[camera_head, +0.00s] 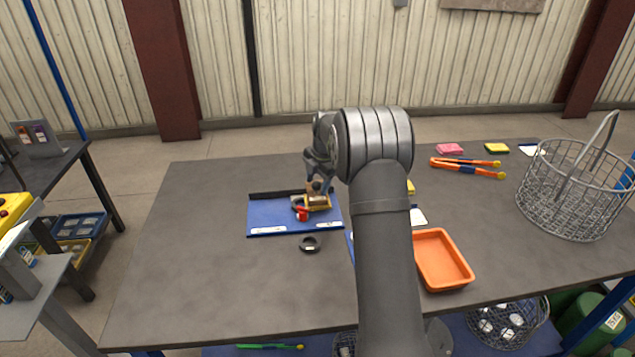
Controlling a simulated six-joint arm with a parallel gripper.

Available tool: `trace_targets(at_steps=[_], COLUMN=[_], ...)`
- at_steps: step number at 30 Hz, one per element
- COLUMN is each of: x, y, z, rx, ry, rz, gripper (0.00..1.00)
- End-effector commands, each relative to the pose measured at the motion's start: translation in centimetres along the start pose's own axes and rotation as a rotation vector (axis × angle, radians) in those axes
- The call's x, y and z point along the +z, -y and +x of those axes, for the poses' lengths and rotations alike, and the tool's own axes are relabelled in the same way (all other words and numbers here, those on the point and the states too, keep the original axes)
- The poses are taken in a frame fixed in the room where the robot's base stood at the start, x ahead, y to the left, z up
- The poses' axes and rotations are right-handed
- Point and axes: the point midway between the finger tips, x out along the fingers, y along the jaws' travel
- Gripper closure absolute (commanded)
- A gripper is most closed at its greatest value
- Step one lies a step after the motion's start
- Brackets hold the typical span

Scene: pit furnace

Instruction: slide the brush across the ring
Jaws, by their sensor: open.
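A small dark ring-shaped object (310,244) lies on the grey table just in front of the blue mat. A small yellow and brown object (318,203), which may be the brush, sits on the right part of the mat. It is too small to identify for sure. My gripper (318,184) points down right above this object, with its jaws open. I cannot tell whether the fingers touch it. A red and dark item (301,212) lies just left of it. My arm covers the area to the right of the mat.
The blue mat (270,218) has a black bar along its back edge. An orange tray (442,260), orange tongs (466,167) and a wire basket (575,195) stand to the right. Pink (450,149) and yellow (497,148) pads lie at the back. The table's left side is clear.

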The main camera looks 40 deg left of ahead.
Motion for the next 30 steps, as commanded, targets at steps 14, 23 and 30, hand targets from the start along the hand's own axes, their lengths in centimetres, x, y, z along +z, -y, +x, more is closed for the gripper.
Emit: trace_targets(at_steps=[14,23,30], x=[0.1,0.1,0.0], y=[0.0,0.0,0.0], z=[-9.6,-15.6,-17.2], rx=[0.004,0.003,0.000], ry=[0.003,0.002,0.000], rz=[0.001,0.000,0.000], gripper=[0.48,0.48,0.48])
